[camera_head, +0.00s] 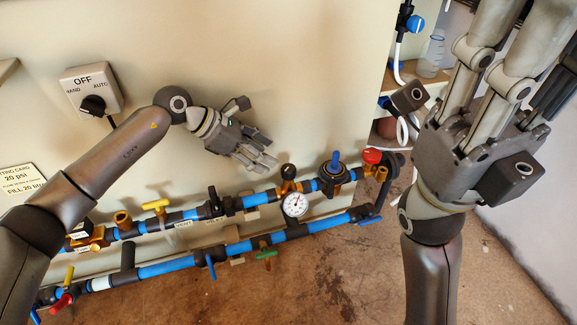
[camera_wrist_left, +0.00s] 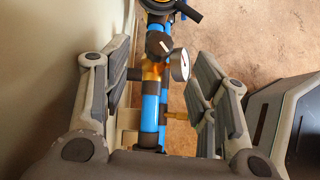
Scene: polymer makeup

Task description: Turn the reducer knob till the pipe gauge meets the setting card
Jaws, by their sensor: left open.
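The black reducer knob (camera_head: 288,171) sits on a brass body in the upper blue pipe. In the left wrist view the knob (camera_wrist_left: 158,44) shows a pale mark. The white round pipe gauge (camera_head: 296,204) is just below it; its reading is too small to tell. The gauge (camera_wrist_left: 180,65) is edge-on in the wrist view. The setting card (camera_head: 20,182) on the wall at the left reads 20 psi. My left gripper (camera_head: 262,160) is open and empty, above and left of the knob, not touching it. My right gripper (camera_head: 500,60) is raised at the right, its fingertips cut off.
A blue-handled valve (camera_head: 335,160) and a red knob (camera_head: 372,156) stand right of the reducer. A yellow-handled valve (camera_head: 155,205) is to its left. A lower pipe (camera_head: 165,267) carries more valves. A switch box (camera_head: 91,92) is on the wall. The floor in front is clear.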

